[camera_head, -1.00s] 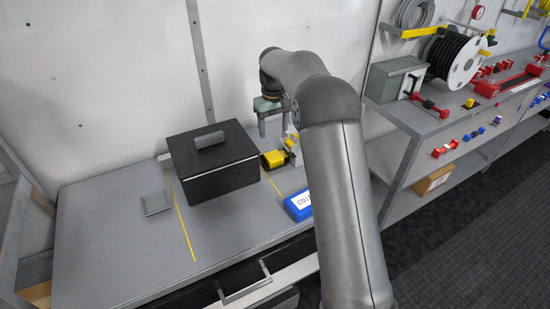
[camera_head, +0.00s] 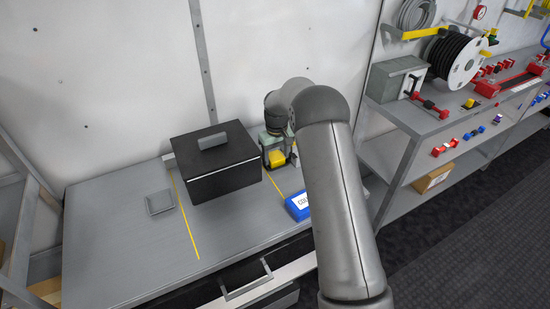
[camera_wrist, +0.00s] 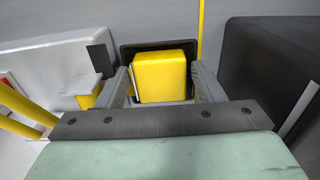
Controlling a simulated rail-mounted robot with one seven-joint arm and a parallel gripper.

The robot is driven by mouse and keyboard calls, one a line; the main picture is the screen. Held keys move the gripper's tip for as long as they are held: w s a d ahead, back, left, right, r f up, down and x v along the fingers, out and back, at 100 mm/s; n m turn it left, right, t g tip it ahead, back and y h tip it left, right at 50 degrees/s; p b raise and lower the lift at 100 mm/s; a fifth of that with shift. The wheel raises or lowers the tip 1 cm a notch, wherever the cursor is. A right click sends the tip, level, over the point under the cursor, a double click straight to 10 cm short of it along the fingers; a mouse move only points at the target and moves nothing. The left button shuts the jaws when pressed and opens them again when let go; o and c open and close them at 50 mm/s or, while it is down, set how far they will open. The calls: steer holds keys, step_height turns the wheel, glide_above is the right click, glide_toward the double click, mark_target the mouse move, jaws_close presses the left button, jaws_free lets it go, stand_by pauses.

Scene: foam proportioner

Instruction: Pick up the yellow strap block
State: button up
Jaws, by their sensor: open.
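The yellow strap block (camera_wrist: 163,76) sits in a dark shallow holder (camera_wrist: 127,52) on the bench. In the head view the block (camera_head: 278,158) shows just right of the black box, partly hidden by my gripper. My gripper (camera_wrist: 165,88) is open, with one finger on each side of the block in the wrist view. I cannot tell whether the fingers touch it. In the head view my gripper (camera_head: 279,160) is low over the bench, and my arm hides part of it.
A black lidded box (camera_head: 215,165) stands close on the left in the head view. A blue labelled box (camera_head: 298,205) lies in front. A small grey tray (camera_head: 160,202) is on the bench's left part. In the wrist view, yellow bars (camera_wrist: 22,105) and a grey body are at left.

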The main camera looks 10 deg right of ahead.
steer(key=c, duration=0.8)
steer(key=shift+r, duration=0.15)
